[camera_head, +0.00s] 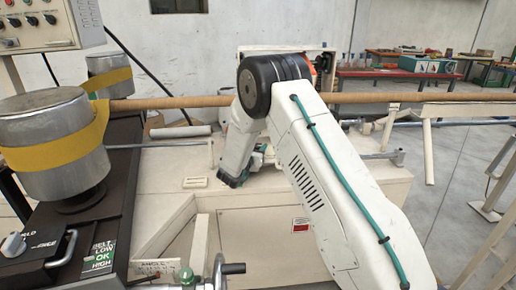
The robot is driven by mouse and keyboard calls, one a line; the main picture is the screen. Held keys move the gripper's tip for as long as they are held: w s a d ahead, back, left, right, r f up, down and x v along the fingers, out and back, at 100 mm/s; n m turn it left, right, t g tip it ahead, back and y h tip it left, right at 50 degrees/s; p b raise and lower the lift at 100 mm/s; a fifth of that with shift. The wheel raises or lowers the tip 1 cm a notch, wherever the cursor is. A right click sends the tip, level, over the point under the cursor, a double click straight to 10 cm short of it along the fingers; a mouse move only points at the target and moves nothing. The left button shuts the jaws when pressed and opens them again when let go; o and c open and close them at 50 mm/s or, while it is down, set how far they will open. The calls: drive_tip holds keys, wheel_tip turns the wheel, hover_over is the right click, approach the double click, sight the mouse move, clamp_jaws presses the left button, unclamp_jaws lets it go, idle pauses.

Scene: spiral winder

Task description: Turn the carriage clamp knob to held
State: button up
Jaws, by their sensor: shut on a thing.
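The carriage clamp knob cannot be made out; my arm covers the middle of the machine. My forearm drops from its black elbow to a wrist with teal caps, low over the cream machine bed (185,160). The jaws of my gripper do not show; they are hidden behind my arm and wrist. A cream framed unit (295,50) with an orange part (320,62) stands behind my elbow, mostly covered. It may be the carriage, but I cannot tell.
A long brown tube (190,101) runs across the machine. A metal drum (45,145) with a yellow belt (60,150) stands at left. A crank (218,270) sticks out at the front.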

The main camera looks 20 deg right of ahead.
drive_tip(key=shift+a, duration=0.1)
drive_tip(key=o, duration=1)
drive_tip(key=shift+v, duration=3.85)
